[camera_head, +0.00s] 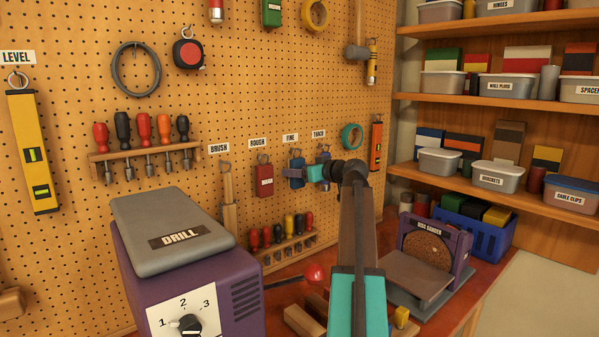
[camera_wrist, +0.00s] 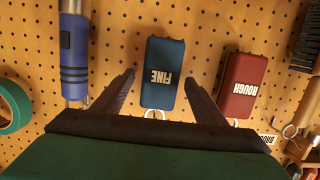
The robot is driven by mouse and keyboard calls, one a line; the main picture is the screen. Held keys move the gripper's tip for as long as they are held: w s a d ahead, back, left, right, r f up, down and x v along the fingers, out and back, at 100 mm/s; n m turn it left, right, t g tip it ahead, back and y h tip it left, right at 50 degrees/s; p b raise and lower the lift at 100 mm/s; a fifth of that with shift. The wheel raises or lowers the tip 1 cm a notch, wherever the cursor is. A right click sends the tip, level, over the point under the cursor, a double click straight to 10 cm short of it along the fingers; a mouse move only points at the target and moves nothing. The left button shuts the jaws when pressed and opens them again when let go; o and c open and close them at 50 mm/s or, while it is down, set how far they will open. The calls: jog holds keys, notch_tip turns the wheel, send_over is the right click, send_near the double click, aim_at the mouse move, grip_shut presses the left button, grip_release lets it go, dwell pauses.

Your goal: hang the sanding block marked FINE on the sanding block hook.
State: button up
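The blue sanding block marked FINE (camera_wrist: 163,70) is against the pegboard, upside down in the wrist view, with a pale ring or hook (camera_wrist: 155,114) at its top end. In the head view the block (camera_head: 297,174) is under the FINE label (camera_head: 291,138), partly hidden by my gripper. I cannot tell whether its ring sits on the hook. My gripper (camera_wrist: 160,82) is open, one finger on each side of the block, with narrow gaps showing. My gripper (camera_head: 316,173) also shows in the head view, reaching to the board.
The red ROUGH block (camera_wrist: 243,85) hangs close beside one finger, and a blue torch (camera_wrist: 74,55) hangs beyond the other. A screwdriver rack (camera_head: 285,250) is below. The drill box (camera_head: 190,270) and disc sander (camera_head: 428,255) stand on the bench.

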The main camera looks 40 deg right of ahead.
jog(key=shift+s, duration=0.1)
jog(key=b+v, duration=0.3)
jog(key=v, duration=1)
jog(key=shift+s, duration=0.35)
dwell(0.4)
